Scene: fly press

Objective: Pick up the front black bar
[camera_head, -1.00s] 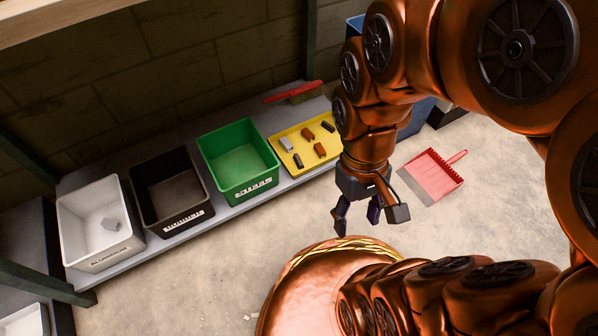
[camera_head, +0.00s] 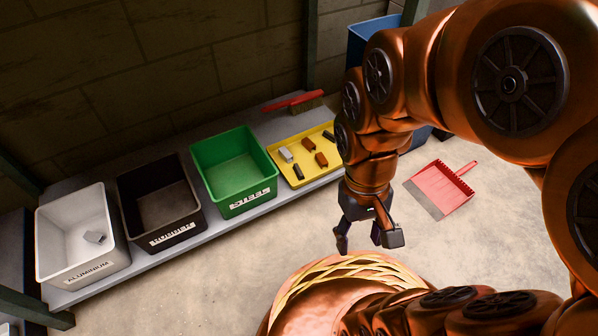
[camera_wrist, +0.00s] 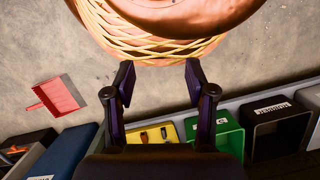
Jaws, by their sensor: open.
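The front black bar (camera_head: 298,172) lies in the yellow tray (camera_head: 291,182), near its front left corner. A second black bar (camera_head: 328,136) lies at the back right of the tray. Two brown blocks (camera_head: 321,159) and a light grey block (camera_head: 285,154) lie between them. My gripper (camera_head: 358,241) hangs open and empty over the floor, to the right and in front of the tray, apart from it. In the wrist view my gripper (camera_wrist: 160,76) shows spread fingers, with the tray (camera_wrist: 152,128) partly hidden at the bottom behind the wrist.
On the grey shelf (camera_head: 200,233) stand a green bin (camera_head: 240,150), a black bin (camera_head: 160,200) and a white bin (camera_head: 85,235) holding a grey block. A red brush (camera_head: 293,101) lies behind the tray. A red dustpan (camera_head: 442,188) lies on the clear floor.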

